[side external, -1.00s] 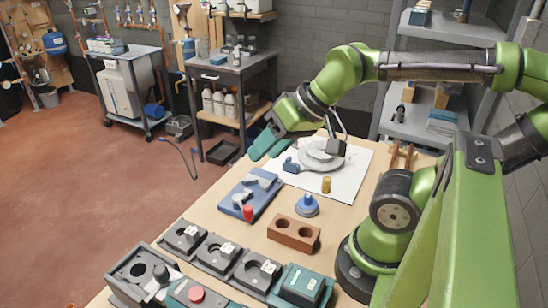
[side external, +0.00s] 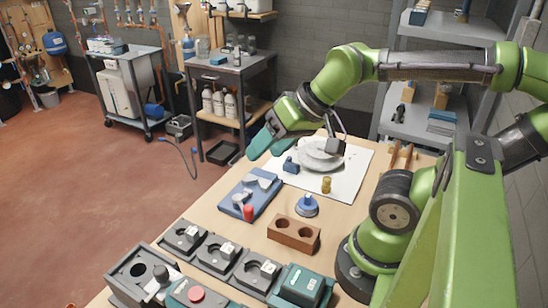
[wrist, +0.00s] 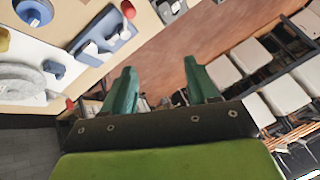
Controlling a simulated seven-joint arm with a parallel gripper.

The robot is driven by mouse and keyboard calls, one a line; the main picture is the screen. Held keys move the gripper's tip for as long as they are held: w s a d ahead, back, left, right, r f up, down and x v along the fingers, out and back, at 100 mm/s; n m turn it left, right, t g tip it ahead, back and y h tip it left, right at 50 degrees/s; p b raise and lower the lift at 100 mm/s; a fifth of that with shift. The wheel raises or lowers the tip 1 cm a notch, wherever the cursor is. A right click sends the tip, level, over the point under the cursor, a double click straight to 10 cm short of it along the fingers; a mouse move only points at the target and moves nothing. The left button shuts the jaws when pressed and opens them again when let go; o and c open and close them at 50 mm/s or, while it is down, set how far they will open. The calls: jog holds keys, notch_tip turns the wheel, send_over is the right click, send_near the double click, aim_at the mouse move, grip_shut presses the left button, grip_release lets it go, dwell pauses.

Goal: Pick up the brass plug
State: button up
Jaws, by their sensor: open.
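The brass plug (side external: 326,184) is a small upright gold cylinder on the white sheet (side external: 346,186), in front of the grey round disc (side external: 318,158). In the wrist view, a yellow piece that looks like the plug (wrist: 4,40) is cut off by the left edge. My gripper (side external: 266,147) is above the far left side of the table, well to the left of the plug and apart from it. Its two teal fingers also show in the wrist view (wrist: 160,72), spread with nothing between them.
A blue tray (side external: 262,204), a red cylinder (side external: 248,212), a blue knob-like piece (side external: 307,205) and a brown block with holes (side external: 293,233) stand near the plug. A dark blue piece (side external: 291,165) lies by the disc. Grey fixtures line the table's near end.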

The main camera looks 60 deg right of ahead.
jog(key=d+f+m+g+h, duration=0.2)
jog(key=d+f+m, duration=0.1)
jog(key=d, duration=0.8)
jog(key=n+g, duration=0.5)
send_over(327, 179)
notch_tip(327, 179, down, 4)
notch_tip(327, 179, down, 10)
jog(key=shift+s+a+f, duration=0.1)
jog(key=shift+s, duration=0.05)
jog(key=shift+f, duration=2.85)
jog(key=shift+c, duration=0.4)
grip_shut()
